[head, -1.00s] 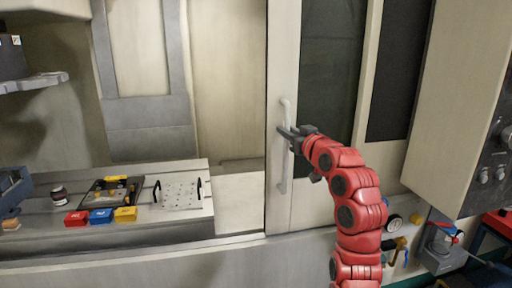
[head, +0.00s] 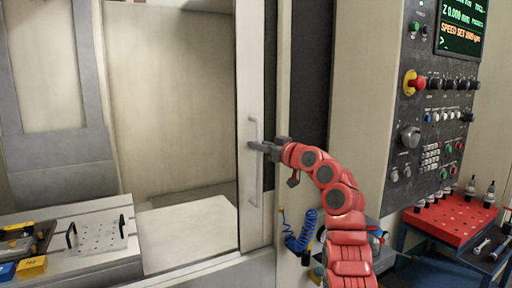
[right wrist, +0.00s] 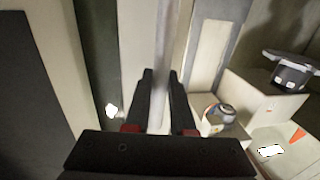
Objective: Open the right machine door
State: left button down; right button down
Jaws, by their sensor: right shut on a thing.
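The right machine door (head: 244,60) is a tall cream panel with a narrow strip of its dark window showing. Its vertical light handle (head: 256,184) is near the door's left edge. My right gripper (head: 264,147) is shut on the handle at about mid-height, its red arm coming from the lower right. In the right wrist view the handle bar (right wrist: 165,40) runs between the two dark fingers. A wide opening into the machine lies left of the door. My left gripper is not in view.
Inside the machine is a table with a perforated plate (head: 100,238) with black handles and a yellow box (head: 32,267). The control panel (head: 430,110) stands to the right, above a red tool tray (head: 455,215).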

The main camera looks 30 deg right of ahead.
jog(key=shift+f, duration=0.1)
jog(key=c, duration=0.8)
grip_release()
jog(key=shift+w+a, duration=0.1)
jog(key=shift+o, duration=0.2)
jog(key=s+d+b, duration=0.2)
jog(key=s+d, duration=0.1)
jog(key=s, duration=1.4)
jog(key=shift+d, duration=0.2)
jog(key=shift+s, duration=0.1)
